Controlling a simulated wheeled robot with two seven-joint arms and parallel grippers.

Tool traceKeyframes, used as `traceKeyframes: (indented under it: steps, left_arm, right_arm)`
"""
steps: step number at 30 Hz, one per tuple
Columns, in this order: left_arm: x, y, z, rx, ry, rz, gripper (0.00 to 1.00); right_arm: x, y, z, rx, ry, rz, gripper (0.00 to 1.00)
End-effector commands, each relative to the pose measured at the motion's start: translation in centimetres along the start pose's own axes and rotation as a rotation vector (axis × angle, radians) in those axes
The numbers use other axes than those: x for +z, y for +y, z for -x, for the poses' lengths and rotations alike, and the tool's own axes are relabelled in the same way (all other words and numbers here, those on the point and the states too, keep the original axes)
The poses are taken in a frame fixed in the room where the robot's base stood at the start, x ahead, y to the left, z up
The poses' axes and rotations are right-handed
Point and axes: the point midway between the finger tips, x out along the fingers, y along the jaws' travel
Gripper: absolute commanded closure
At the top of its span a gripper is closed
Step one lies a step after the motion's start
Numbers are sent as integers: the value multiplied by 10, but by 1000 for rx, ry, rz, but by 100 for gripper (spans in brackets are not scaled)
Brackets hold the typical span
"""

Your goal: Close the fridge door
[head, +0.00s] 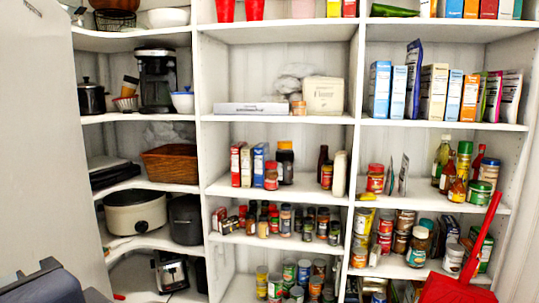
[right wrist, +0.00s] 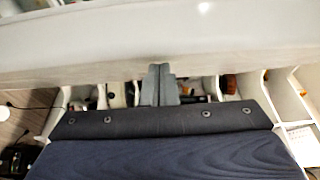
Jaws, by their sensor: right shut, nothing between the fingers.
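A large plain pale panel (head: 45,120) fills the left edge of the head view. It may be the fridge door, but no handle or hinge shows. In the right wrist view a broad pale surface (right wrist: 160,35) spans the top; it looks like the same panel. My right gripper (head: 49,265) is at the lower left of the head view, in front of the panel's lower part. In the right wrist view its fingers (right wrist: 159,70) are together and empty, with tips at the panel's lower border. Whether they touch it I cannot tell. My left gripper is out of view.
White corner shelving (head: 280,32) full of boxes, jars and cans stands beyond the panel. A slow cooker (head: 134,212) and a wicker basket (head: 170,163) sit on the left shelves. A red dustpan-like object with a long handle (head: 482,235) stands at the lower right.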

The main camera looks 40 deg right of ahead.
Motion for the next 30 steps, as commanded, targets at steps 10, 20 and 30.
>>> traceKeyframes:
  steps: [10,20,30]
  left_arm:
    - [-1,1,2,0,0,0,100]
    - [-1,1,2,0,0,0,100]
    - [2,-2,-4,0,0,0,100]
  right_arm:
    - [21,0,-11,-1,-13,-1,100]
    - [22,0,-12,-1,-15,-1,100]
    - [11,2,-10,-2,-16,-4,100]
